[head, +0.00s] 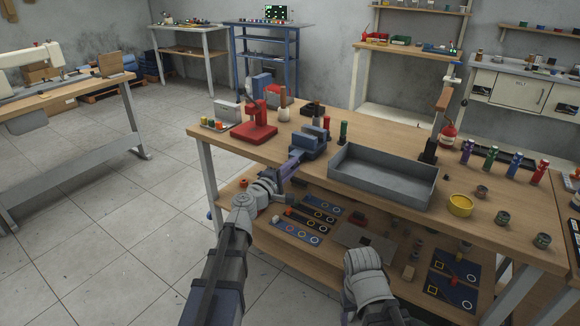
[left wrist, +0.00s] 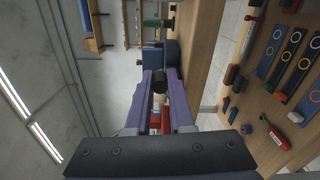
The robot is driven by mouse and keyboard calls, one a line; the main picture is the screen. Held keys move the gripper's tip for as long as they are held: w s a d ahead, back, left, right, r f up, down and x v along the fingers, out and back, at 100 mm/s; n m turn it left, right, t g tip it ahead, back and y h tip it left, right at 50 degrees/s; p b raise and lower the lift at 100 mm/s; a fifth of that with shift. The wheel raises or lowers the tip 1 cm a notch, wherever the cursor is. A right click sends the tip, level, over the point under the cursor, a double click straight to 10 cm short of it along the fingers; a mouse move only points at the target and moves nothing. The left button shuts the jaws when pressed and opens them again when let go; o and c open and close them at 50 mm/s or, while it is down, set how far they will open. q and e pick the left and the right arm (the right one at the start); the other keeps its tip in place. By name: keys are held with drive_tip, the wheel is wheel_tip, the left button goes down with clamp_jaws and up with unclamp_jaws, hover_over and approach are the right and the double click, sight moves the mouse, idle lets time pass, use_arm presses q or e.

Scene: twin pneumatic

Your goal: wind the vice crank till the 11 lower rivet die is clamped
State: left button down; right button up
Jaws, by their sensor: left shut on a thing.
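The blue-grey vice (head: 313,142) stands at the front edge of the workbench, left of the grey tray. It also shows in the left wrist view (left wrist: 172,56). My left gripper (head: 294,160) is at the vice's front side, by the bench edge. In the left wrist view its purple fingers (left wrist: 161,82) are closed around the dark knob of the vice crank (left wrist: 160,78). The rest of the crank is hidden by the fingers. I cannot make out the 11 lower rivet die or whether the jaws touch it. My right arm is low at the front; its gripper is not visible.
The grey tray (head: 385,188) stands right of the vice on the workbench (head: 465,225). A red press (head: 255,125) is behind left, and a green cylinder (head: 343,131) is close behind the vice. A yellow ring (head: 460,205) lies right of the tray. Floor left is clear.

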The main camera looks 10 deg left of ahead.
use_arm(q)
wheel_tip(320, 180, down, 5)
drive_tip(key=m+b, duration=0.4)
drive_tip(key=m, duration=0.8)
drive_tip(key=shift+a+m+b, duration=0.15)
drive_tip(key=shift+m+b, duration=0.2)
drive_tip(key=shift+m, duration=0.05)
drive_tip(key=shift+w+a+f+m+b, duration=0.1)
drive_tip(key=shift+a+f+m+b, duration=0.2)
drive_tip(key=shift+m, duration=0.7)
drive_tip(key=shift+w+a+f+m+b, duration=0.1)
drive_tip(key=shift+a+f+m+b, duration=0.15)
drive_tip(key=shift+m, duration=0.75)
drive_tip(key=c, duration=0.8)
unclamp_jaws()
